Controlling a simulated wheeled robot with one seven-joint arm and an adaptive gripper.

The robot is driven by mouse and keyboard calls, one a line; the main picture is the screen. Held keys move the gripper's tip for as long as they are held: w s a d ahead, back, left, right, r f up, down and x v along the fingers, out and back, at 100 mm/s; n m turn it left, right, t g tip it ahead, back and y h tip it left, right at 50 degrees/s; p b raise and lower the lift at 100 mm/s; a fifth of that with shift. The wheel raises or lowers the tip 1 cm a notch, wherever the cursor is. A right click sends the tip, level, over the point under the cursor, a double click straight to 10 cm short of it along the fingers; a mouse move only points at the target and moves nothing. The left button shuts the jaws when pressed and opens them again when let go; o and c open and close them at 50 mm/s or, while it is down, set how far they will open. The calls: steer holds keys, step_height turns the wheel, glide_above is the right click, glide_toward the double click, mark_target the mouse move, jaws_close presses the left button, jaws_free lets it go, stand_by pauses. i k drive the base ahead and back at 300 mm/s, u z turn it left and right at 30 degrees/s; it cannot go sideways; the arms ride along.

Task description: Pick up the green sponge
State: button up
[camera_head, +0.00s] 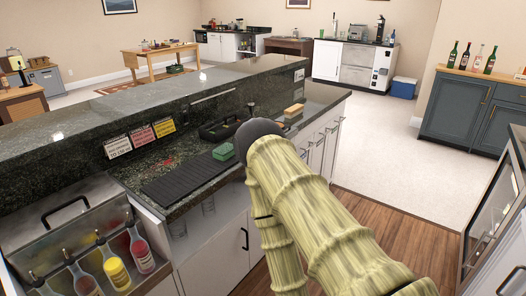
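The green sponge (223,151) is a small green block lying on the lower dark counter (185,203), just left of my arm's dark joint. It sits near the far right end of a black ribbed mat. My bamboo-patterned arm rises from the bottom right and covers part of the counter to the right of the sponge. My gripper does not show, so its distance from the sponge and whether it is open cannot be seen.
A black ribbed mat (187,180) lies left of the sponge, and a black tray (215,130) lies behind it. An orange-and-white block (293,111) is farther right. A raised granite ledge (110,100) runs behind. A metal bin with bottles (70,225) stands front left.

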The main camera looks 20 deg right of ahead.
mark_target(225, 151)
steer(key=z, duration=1.65)
steer(key=i, duration=1.15)
steer(key=u, duration=1.75)
